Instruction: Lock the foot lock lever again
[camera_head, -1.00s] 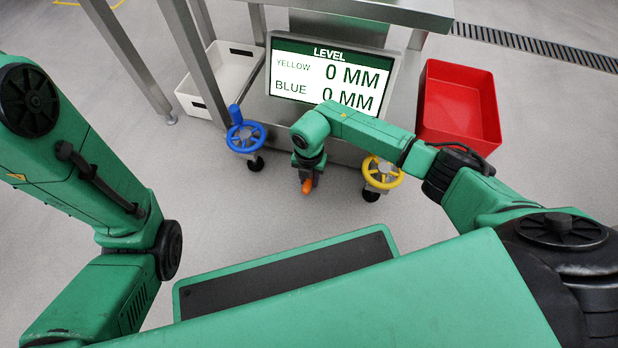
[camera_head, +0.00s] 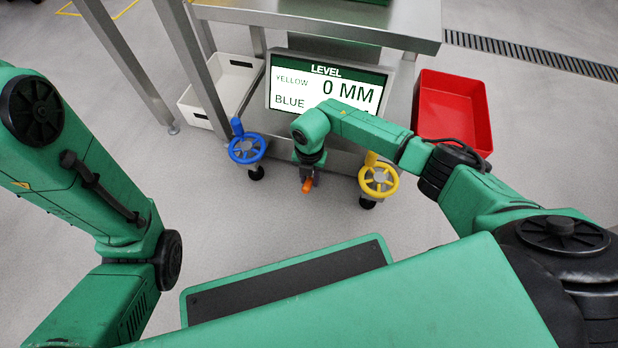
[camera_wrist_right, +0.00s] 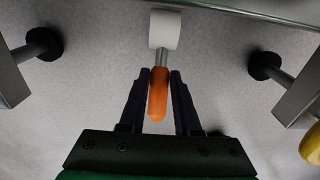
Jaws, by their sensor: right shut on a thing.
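The foot lock lever has an orange handle (camera_head: 307,185) low at the front of the steel table, between the blue and yellow wheels. In the right wrist view the orange handle (camera_wrist_right: 158,93) joins a short metal shaft below a white block (camera_wrist_right: 165,29). My right gripper (camera_wrist_right: 160,76) has one dark finger on each side of it and is shut on the handle. In the head view my right gripper (camera_head: 306,172) reaches down to the lever, and my wrist hides its upper part. My left arm shows at the left, but its gripper is out of view.
A blue handwheel (camera_head: 247,149) and a yellow handwheel (camera_head: 378,181) flank the lever. The level screen (camera_head: 325,92) reads yellow 0 MM; my arm covers the blue value. A white bin (camera_head: 232,70) and a red bin (camera_head: 452,105) stand on either side. The floor in front is clear.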

